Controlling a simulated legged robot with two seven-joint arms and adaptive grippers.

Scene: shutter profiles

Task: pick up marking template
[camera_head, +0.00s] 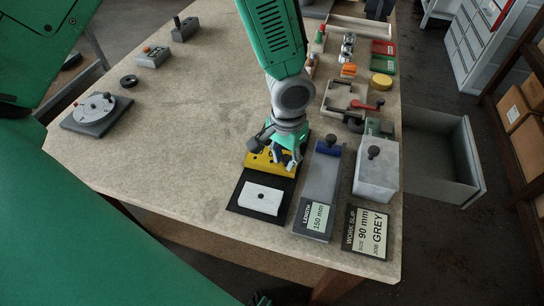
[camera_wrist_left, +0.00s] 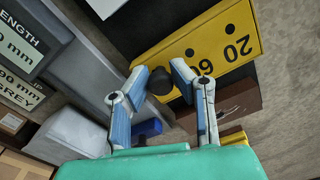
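The marking template appears to be the yellow plate with holes and printed numbers (camera_head: 257,161), lying on a black board (camera_head: 237,194) near the front of the bench. In the left wrist view the yellow plate (camera_wrist_left: 222,42) shows numbers and a dark round knob (camera_wrist_left: 160,82) at its edge. My left gripper (camera_head: 287,161) is directly over the plate and partly hides it. In the left wrist view its blue fingers (camera_wrist_left: 160,72) are apart, one on each side of the knob. Whether they touch it is unclear. My right gripper is not clearly in view.
A white plate (camera_head: 261,197) lies in front of the yellow one. A grey length block with a 150 mm label (camera_head: 317,195) and a grey knobbed block (camera_head: 376,178) stand close on the right. An open drawer (camera_head: 455,160) juts out right. The bench's left middle is clear.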

